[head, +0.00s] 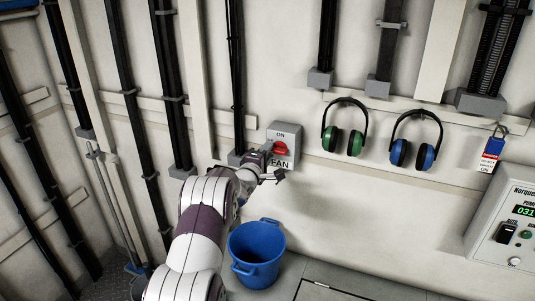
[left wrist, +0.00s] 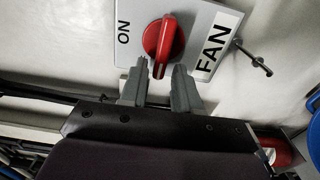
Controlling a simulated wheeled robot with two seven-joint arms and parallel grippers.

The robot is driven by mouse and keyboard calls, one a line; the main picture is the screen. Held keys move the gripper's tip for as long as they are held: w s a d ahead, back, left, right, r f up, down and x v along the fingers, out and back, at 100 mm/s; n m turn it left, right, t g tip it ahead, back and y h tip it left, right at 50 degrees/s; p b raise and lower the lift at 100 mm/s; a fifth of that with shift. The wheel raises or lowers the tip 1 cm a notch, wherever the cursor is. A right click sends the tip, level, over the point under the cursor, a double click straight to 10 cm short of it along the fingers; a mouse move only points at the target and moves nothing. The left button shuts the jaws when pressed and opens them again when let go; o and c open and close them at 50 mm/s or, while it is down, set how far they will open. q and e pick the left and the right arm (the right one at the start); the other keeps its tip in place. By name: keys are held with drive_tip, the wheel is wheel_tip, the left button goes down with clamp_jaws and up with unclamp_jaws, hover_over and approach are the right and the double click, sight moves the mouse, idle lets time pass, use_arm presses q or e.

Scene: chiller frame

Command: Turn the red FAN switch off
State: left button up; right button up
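The FAN switch is a grey wall box (head: 290,131) marked ON above and FAN below, with a red handle (head: 280,150). The handle lies roughly sideways, across the line from ON to FAN. In the left wrist view the red handle (left wrist: 160,45) shows clearly on the grey plate (left wrist: 196,30). My left gripper (head: 269,151) is at the box, coming from the left. In the left wrist view its fingers (left wrist: 159,78) are apart, with the handle's near end at the gap between their tips. I cannot tell whether they touch it. My right gripper is out of view.
A blue bucket (head: 257,262) stands on the floor below the switch. Green earmuffs (head: 344,141) and blue earmuffs (head: 414,152) hang to the right. Dark pipes run down the wall at left.

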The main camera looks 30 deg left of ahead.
use_arm(q)
drive_tip(key=shift+a, duration=0.1)
drive_tip(key=shift+s, duration=0.15)
drive_tip(key=s+b, duration=0.4)
drive_tip(key=s, duration=0.8)
drive_tip(key=shift+s+d, duration=0.25)
drive_tip(key=shift+d, duration=0.15)
